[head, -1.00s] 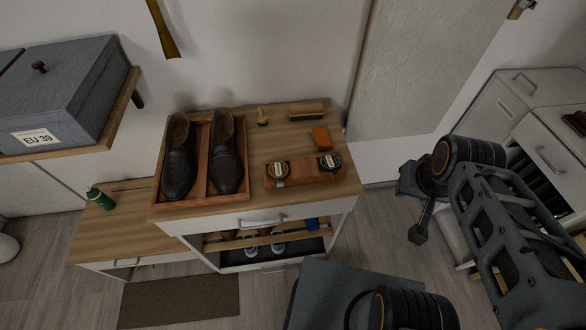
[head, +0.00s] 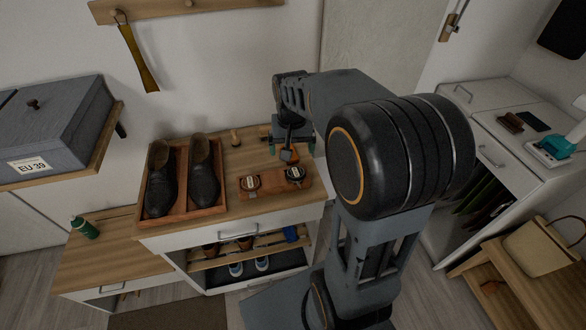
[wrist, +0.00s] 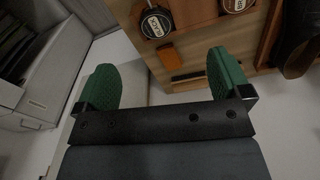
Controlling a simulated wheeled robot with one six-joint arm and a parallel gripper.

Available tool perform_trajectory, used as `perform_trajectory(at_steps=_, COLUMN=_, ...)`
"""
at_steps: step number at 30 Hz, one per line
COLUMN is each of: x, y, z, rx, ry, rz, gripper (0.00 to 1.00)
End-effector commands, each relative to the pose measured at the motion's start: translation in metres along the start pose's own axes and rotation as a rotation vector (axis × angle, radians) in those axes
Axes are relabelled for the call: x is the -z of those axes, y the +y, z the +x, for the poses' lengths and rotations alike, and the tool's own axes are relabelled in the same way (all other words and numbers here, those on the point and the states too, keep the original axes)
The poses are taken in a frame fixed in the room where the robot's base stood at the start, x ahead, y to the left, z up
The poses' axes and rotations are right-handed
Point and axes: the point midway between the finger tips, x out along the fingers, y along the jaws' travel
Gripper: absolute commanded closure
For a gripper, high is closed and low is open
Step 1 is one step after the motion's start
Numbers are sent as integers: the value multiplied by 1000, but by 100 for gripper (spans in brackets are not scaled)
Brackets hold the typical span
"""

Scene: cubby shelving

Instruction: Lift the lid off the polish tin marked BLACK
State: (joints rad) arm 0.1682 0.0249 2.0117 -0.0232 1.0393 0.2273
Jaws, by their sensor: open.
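Two round polish tins sit side by side on a reddish-brown wooden tray (head: 272,186) on the cabinet top. In the wrist view the right tin (wrist: 156,24) is at the top centre and the left tin (wrist: 236,4) is cut by the top edge; I cannot surely read which says BLACK. My gripper (head: 288,150) is behind the tins, apart from them. Its green fingers (wrist: 163,82) are spread and empty.
An orange block (wrist: 169,55) and a brush (wrist: 188,76) lie near the cabinet's back edge, close to my gripper. Dark shoes (head: 203,182) stand in a wooden box (head: 182,208) left of the tins. A wall rises behind the cabinet.

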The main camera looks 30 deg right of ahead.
Motion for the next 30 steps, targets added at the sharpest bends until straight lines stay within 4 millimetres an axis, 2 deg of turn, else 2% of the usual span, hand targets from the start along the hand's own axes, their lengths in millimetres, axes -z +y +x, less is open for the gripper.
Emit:
perform_trajectory(at_steps=3, x=22, y=6, z=6, rx=-16, ry=-42, rz=59, gripper=4)
perform_trajectory(at_steps=8, x=34, y=10, z=23, rx=-27, ry=-71, rz=98, gripper=4)
perform_trajectory(at_steps=19, x=32, y=12, z=85, rx=-28, ry=-74, rz=104, gripper=4)
perform_trajectory(at_steps=30, x=31, y=13, z=111, rx=-28, ry=-74, rz=104, gripper=4)
